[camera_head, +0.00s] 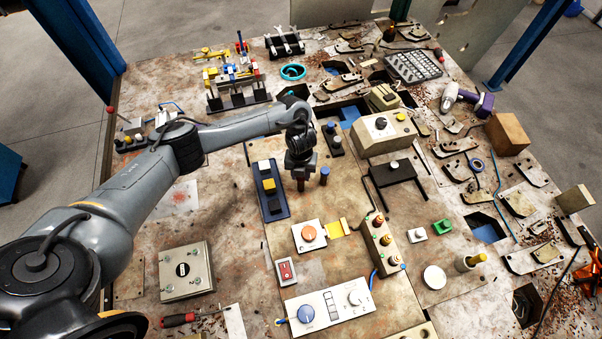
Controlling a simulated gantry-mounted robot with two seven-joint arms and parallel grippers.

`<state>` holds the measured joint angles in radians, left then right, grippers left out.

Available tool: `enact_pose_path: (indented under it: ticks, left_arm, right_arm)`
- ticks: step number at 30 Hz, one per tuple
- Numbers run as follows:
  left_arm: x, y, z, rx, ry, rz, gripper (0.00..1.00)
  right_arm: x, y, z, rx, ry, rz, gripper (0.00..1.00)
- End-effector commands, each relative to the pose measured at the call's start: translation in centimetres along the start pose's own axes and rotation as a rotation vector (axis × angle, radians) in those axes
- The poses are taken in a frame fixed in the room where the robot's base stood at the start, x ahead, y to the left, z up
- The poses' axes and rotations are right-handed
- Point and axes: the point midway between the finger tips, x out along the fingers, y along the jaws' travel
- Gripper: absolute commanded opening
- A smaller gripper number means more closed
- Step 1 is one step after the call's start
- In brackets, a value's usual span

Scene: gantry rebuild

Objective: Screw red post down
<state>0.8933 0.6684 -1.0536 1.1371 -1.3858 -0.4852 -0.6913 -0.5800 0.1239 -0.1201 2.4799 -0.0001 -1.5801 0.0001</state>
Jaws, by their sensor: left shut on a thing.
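My left gripper (301,171) comes in from the left and points straight down near the middle of the table. It is shut on the red post (300,185), a thin dark reddish post that shows just below the fingers. The gripper covers the post's upper part. The post looks upright; I cannot tell how its lower end meets the table. A short blue post (324,176) stands upright just to the right of the gripper, apart from it. My right gripper is not in view.
A dark blue block with a yellow button (270,187) lies close left of the gripper. A black stand (393,176) and a beige box with a dial (382,132) are to the right. An orange-button box (309,235) sits in front. The table left of the blue block is mostly clear.

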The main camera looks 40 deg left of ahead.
Motion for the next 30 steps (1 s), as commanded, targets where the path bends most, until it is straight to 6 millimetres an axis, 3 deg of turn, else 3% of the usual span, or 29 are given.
enact_pose_path:
  ticks: [5, 6, 11, 23, 28, 30]
  left_arm:
    - [-0.3, -0.2, 0.1, 0.002, 0.000, -0.004, 0.04]
    - [-0.3, -0.2, 0.1, 0.001, -0.001, -0.004, 0.38]
    - [-0.2, -0.1, 0.0, 0.000, -0.001, -0.003, 0.60]
    - [-0.7, -0.1, 0.1, -0.001, -0.001, -0.003, 0.60]
    - [-2.9, -0.1, 0.1, 0.000, -0.004, -0.004, 0.60]
    - [-4.6, -0.1, 0.2, 0.001, -0.006, -0.002, 0.60]
  right_arm:
    - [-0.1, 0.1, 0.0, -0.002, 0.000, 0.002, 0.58]
    - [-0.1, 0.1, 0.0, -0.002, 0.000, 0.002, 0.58]
    - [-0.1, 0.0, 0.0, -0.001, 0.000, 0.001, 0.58]
    - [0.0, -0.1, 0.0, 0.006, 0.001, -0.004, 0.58]
    - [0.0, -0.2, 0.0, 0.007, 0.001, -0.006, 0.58]
    - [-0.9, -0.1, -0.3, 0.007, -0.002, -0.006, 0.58]
